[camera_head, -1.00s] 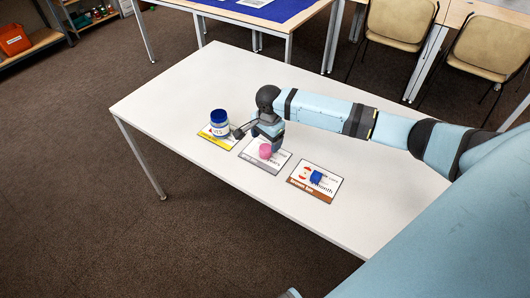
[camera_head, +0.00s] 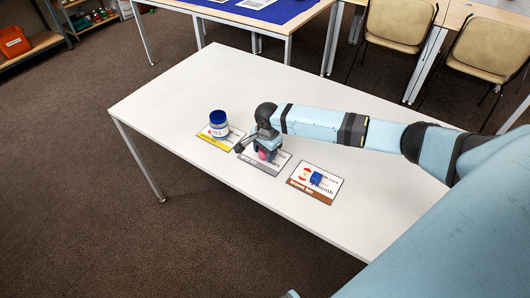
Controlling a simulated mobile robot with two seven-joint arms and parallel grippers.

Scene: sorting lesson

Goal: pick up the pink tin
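The pink tin (camera_head: 264,154) is small and stands on the middle card, which has a grey band (camera_head: 262,169). My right gripper (camera_head: 257,148) is right over the tin and its fingers come down around or beside it. The gripper body hides the upper part of the tin. I cannot tell whether the fingers touch it or how far apart they are. My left gripper is not in the camera_head view.
A small blue object (camera_head: 316,178) sits on the brown-banded card to the right. The white table (camera_head: 180,87) is otherwise clear.

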